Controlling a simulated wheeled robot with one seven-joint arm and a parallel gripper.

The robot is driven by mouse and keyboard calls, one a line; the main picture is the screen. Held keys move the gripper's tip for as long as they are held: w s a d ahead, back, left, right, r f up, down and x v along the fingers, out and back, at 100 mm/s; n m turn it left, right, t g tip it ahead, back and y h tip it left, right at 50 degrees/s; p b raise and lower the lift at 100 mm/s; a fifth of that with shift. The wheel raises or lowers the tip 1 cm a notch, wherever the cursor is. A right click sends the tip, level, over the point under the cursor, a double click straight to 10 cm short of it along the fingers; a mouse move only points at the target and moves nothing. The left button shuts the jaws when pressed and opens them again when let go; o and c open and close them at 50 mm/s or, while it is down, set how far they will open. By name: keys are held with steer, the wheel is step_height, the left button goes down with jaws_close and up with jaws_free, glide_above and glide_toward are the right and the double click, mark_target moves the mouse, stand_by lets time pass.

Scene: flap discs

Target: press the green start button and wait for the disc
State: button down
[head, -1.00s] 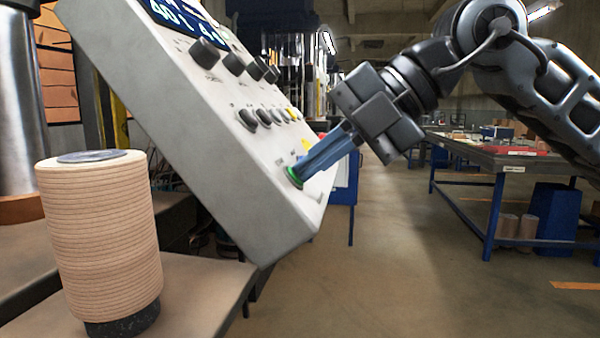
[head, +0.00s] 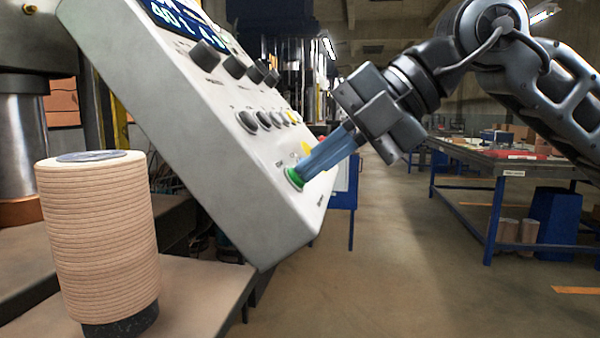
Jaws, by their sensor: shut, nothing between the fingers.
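The green start button (head: 293,178) sits low on the sloped face of a light grey control panel (head: 190,165). My gripper (head: 302,172) is shut and empty, and its blue fingertips are at the button, hiding part of it. They look in contact with it, but I cannot tell how far it is pressed. A tall stack of tan discs (head: 100,235) stands on a dark base at the left. I cannot single out a separate finished disc.
The panel also carries a lit display (head: 185,18), several black knobs (head: 233,66) and a yellow button (head: 305,147). A steel press column (head: 22,145) stands at the far left. A workbench (head: 500,163) stands at the right, with open floor (head: 400,260) before it.

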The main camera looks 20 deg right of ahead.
steer(key=p+v, duration=0.1)
steer(key=v, duration=0.6)
steer(key=shift+p, duration=0.4)
